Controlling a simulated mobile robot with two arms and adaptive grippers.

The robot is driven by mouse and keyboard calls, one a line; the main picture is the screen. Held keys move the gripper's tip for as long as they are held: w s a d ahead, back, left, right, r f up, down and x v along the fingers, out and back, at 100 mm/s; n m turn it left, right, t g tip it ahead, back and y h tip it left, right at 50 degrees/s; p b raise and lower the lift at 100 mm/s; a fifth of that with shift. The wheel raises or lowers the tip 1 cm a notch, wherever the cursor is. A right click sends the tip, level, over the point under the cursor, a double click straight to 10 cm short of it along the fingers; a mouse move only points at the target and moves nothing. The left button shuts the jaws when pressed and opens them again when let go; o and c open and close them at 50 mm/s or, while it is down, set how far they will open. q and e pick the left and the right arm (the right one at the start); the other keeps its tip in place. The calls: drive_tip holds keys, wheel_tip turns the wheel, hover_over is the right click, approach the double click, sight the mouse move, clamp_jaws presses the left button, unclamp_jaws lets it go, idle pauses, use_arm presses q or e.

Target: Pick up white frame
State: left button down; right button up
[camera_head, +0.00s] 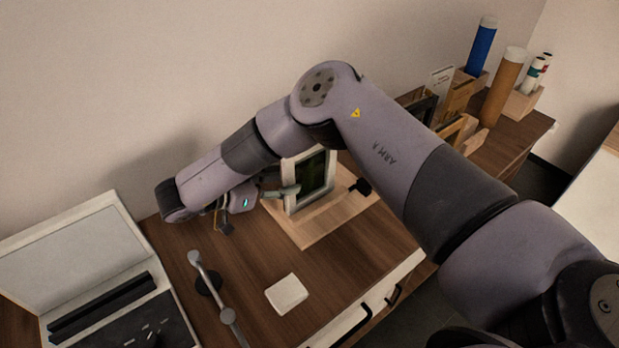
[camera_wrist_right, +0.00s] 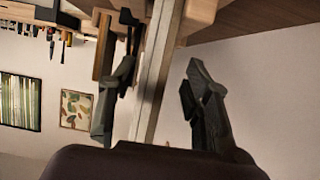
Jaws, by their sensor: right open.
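The white frame (camera_head: 290,177) with a dark green picture stands upright on a light wooden board on the table. My right arm crosses in front and hides its top part. My right gripper (camera_head: 285,190) is at the frame's left side, with one finger visible across its left edge. In the right wrist view, the gripper (camera_wrist_right: 160,78) is open. The frame (camera_wrist_right: 158,85) shows as a pale edge-on strip between the two fingers, nearer the left finger, with a gap to the right one. I cannot tell whether a finger touches it. My left gripper is not in view.
The wooden board (camera_head: 325,223) lies on the brown table. A white square block (camera_head: 286,294), a grey rod with a dark base (camera_head: 208,281) and an open case (camera_head: 75,245) are in front and left. A blue tube (camera_head: 482,48) and brown tube (camera_head: 503,88) stand back right.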

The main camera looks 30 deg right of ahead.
sight(303, 177)
drive_tip(key=x, duration=0.2)
drive_tip(key=b+x, duration=0.1)
drive_tip(key=x, duration=0.3)
drive_tip(key=shift+s+d+r+b, duration=0.2)
drive_tip(key=shift+s+b, duration=0.1)
drive_tip(key=shift+b, duration=0.1)
drive_tip(key=shift+a+r, duration=0.1)
drive_tip(key=shift+c, duration=0.2)
clamp_jaws()
